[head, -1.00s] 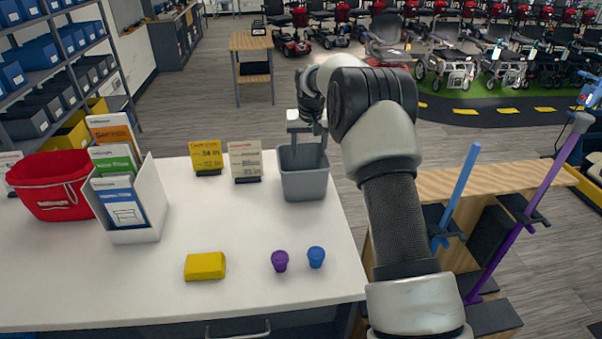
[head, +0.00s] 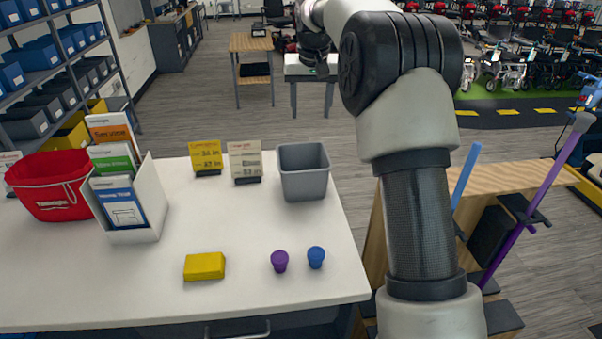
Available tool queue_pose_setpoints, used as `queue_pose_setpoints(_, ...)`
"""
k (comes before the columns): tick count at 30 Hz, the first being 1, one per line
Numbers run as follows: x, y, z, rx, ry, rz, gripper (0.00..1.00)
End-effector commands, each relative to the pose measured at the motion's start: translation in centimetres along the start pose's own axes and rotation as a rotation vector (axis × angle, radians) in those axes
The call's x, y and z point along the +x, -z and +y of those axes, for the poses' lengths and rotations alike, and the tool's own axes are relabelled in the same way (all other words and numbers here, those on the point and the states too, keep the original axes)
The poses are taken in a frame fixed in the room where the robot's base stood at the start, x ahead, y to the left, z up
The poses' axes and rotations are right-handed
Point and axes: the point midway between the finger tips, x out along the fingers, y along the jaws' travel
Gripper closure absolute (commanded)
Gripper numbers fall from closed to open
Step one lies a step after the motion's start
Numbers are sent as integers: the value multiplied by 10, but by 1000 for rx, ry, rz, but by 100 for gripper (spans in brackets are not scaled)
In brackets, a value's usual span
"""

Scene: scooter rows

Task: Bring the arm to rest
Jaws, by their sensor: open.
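My arm (head: 418,220) rises along the right side of the head view and bends over toward the back left. My gripper (head: 311,112) hangs from its end, fingers pointing down and spread wide apart. It is open, with nothing seen between the fingers. In the picture it shows above the grey bin (head: 304,187) at the table's back right and is apart from it. The bin stands upright; its floor is mostly hidden.
A wooden cane stand (head: 500,180) is on the right.

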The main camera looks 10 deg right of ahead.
Motion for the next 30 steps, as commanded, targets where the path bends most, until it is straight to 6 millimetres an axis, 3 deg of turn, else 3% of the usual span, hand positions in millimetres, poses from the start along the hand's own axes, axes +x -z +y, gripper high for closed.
queue_pose_setpoints(7,-8,-4,0,-3,0,4,44)
queue_pose_setpoints(10,-32,-16,2,-12,1,17,44)
queue_pose_setpoints(13,-67,-42,6,-25,2,37,44)
queue_pose_setpoints(17,-111,-90,14,-43,3,64,44)
queue_pose_setpoints(21,-145,-151,22,-58,8,93,44)
queue_pose_setpoints(26,-166,-227,32,-73,15,128,44)
queue_pose_setpoints(30,-168,-295,40,-81,24,155,44)
